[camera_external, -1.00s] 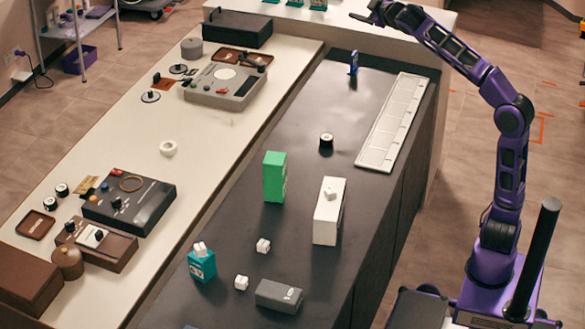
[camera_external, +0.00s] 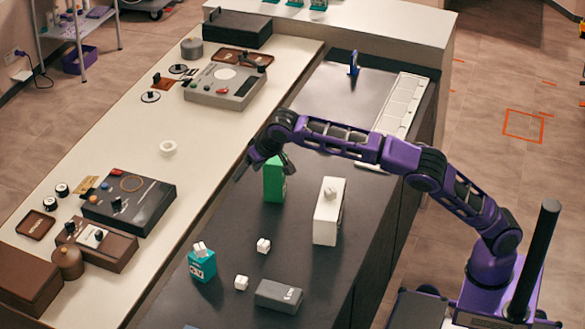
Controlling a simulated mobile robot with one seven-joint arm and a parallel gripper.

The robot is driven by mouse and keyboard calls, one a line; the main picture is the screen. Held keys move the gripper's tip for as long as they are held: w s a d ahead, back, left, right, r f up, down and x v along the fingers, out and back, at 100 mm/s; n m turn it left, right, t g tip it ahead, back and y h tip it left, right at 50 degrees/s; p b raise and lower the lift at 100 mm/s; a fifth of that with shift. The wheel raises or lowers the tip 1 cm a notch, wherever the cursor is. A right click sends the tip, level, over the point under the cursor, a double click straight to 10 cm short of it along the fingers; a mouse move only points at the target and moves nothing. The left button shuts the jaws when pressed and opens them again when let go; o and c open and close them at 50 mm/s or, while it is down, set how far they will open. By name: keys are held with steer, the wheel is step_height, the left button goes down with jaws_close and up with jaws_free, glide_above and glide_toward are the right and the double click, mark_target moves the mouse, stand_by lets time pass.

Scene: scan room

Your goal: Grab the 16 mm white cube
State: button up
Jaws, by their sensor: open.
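Two small white cubes lie on the dark counter: one near the middle (camera_external: 263,245) and one lower left of it (camera_external: 241,282). A further small white piece (camera_external: 330,193) sits on top of the tall white box (camera_external: 326,222). I cannot tell which of them measures 16 mm. My gripper (camera_external: 264,172) is open and empty, pointing down, with its fingers on either side of the green box (camera_external: 274,188) in the picture. Whether it touches that box cannot be told. It is up the picture from both cubes and apart from them.
A teal box with white pieces on top (camera_external: 202,264) and a grey box (camera_external: 278,296) stand near the cubes. A white tray (camera_external: 403,100) lies at the counter's right edge, partly behind my arm. Dark counter is clear between the green box and the middle cube.

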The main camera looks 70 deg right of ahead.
step_height(320, 180, down, 16)
steer(key=a+m+g+y, duration=0.2)
steer(key=m+g+y, duration=0.1)
steer(key=g+y, duration=0.1)
steer(key=m+g+y, duration=0.3)
steer(key=m+y, duration=0.3)
steer(key=y, duration=0.1)
glide_toward(240, 280)
steer(key=f, duration=0.1)
steer(key=d+f, duration=0.2)
steer(key=shift+s+f, duration=0.25)
steer(key=shift+w+d+f+m+y, duration=0.15)
steer(key=shift+d+m+y, duration=0.15)
steer(key=shift+m+y, duration=0.55)
steer(key=shift+w+d+r+m+y, duration=0.15)
steer(key=shift+d+m+y, duration=0.2)
steer(key=shift+y, duration=0.3)
steer(key=shift+s+d+r+m+y, duration=0.1)
steer(key=shift+d+r+m+y, duration=0.15)
steer(key=shift+y, duration=0.35)
steer(key=shift+w+a+f, duration=0.1)
steer(key=x, duration=0.6)
steer(key=shift+a, duration=0.35)
steer(key=x, duration=0.5)
steer(key=shift+b, duration=0.35)
